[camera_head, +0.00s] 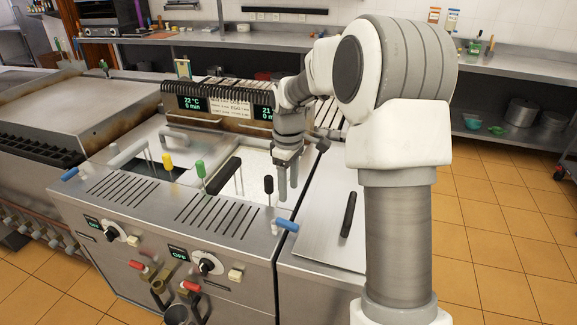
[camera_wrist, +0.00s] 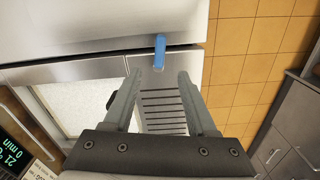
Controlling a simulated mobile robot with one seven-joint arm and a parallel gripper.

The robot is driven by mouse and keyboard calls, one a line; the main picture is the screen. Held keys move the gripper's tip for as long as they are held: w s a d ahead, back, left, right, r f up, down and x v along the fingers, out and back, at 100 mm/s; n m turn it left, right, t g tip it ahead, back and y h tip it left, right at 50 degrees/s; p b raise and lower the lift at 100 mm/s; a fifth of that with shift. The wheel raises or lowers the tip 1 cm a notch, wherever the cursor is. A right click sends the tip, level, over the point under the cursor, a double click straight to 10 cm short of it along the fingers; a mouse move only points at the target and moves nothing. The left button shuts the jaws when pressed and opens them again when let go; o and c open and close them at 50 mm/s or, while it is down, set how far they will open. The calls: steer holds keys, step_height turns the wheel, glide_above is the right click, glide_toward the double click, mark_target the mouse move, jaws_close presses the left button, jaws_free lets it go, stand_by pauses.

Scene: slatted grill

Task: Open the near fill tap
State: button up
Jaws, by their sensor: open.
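Two blue tap handles sit on the fryer's front edge, one at the right corner (camera_head: 287,224) and one at the left corner (camera_head: 69,174). The right one is closer to my arm, and a blue handle also shows in the wrist view (camera_wrist: 159,52). My gripper (camera_head: 287,186) points down over the right side of the fryer, above and behind the right blue handle. In the wrist view my gripper (camera_wrist: 160,80) is open with nothing between its fingers. The blue handle lies just beyond the fingertips there, apart from them.
A black-knobbed lever (camera_head: 268,184) stands close left of my gripper. Green (camera_head: 200,168) and yellow (camera_head: 167,160) levers stand farther left. The fryer's slotted front panel (camera_head: 215,214) is bare. A steel counter with a black handle (camera_head: 348,214) adjoins on the right.

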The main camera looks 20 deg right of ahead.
step_height(320, 180, up, 6)
steer(key=shift+f, duration=0.1)
stand_by(0.4)
steer(key=s+a+r+m+t, duration=0.35)
steer(key=s+r, duration=0.55)
steer(key=s, duration=0.4)
steer(key=s+a+f+m+t, duration=0.1)
steer(key=s+m, duration=0.4)
steer(key=s, duration=0.9)
steer(key=shift+a+f+t, duration=0.4)
steer(key=shift+a+t, duration=0.1)
steer(key=shift+t, duration=0.05)
